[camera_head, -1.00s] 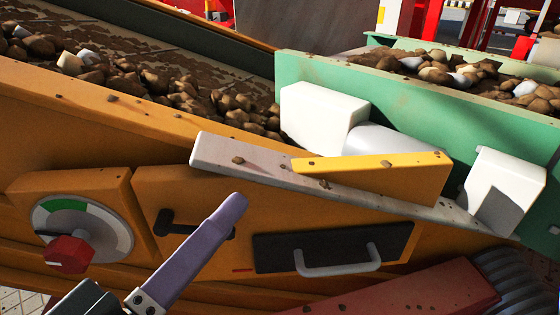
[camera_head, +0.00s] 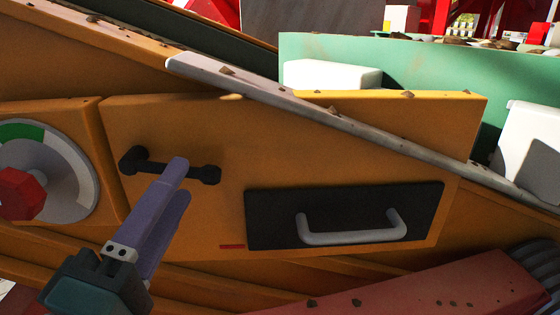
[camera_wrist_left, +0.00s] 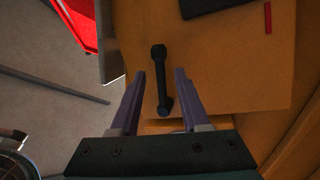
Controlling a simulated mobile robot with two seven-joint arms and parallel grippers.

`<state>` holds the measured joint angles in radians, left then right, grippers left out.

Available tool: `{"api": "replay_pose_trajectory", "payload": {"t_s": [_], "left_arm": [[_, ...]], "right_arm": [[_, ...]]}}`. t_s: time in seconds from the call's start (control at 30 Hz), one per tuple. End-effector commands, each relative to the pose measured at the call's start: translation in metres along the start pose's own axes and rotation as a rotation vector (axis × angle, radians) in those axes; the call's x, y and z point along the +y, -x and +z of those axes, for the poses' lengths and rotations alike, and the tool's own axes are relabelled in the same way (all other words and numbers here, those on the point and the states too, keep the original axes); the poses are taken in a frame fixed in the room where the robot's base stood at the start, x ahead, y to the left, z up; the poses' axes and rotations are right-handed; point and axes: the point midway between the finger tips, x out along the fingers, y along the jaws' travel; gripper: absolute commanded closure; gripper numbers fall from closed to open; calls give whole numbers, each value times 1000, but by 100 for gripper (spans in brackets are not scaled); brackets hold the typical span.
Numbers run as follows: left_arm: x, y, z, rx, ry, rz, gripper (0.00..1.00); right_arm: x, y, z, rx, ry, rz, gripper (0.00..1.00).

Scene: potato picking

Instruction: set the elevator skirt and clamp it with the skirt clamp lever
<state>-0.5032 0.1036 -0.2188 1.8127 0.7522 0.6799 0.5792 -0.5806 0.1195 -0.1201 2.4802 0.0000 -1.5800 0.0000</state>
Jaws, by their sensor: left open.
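The black clamp lever (camera_head: 168,167) sits at the left of an orange panel (camera_head: 345,160), which I take for the elevator skirt. The panel has a dark recess (camera_head: 270,215) with a grey bar handle (camera_head: 352,235). My left gripper (camera_head: 181,180) has purple fingers and is open in front of the lever's right part. In the left wrist view the open fingers (camera_wrist_left: 160,73) are on either side of the lever (camera_wrist_left: 159,75), with gaps visible. I cannot tell the depth between fingers and lever. My right gripper is not in view.
A dial with a red knob (camera_head: 20,193) is left of the panel. A long grey rail (camera_head: 330,120) slants across the panel's top. White blocks (camera_head: 332,75) and a green wall (camera_head: 440,70) stand behind. A dark red beam (camera_head: 420,295) is at lower right.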

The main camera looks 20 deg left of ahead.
Motion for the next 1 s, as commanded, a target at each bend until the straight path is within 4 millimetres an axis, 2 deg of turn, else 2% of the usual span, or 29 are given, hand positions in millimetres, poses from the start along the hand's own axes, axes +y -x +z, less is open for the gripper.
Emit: {"api": "replay_pose_trajectory", "payload": {"t_s": [0.1, 0.2, 0.5, 0.9, 1.0], "left_arm": [[0, -16, 0, 2, 0, 1, 54], [0, -22, 0, 0, -1, 0, 54], [0, -24, 0, -1, -1, -1, 55], [0, -24, 0, -1, -1, -1, 100], [0, -24, 0, -1, -1, -1, 100]], "right_arm": [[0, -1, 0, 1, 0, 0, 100], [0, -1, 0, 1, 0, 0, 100], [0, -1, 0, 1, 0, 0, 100], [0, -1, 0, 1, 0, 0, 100], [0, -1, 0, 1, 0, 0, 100]]}}
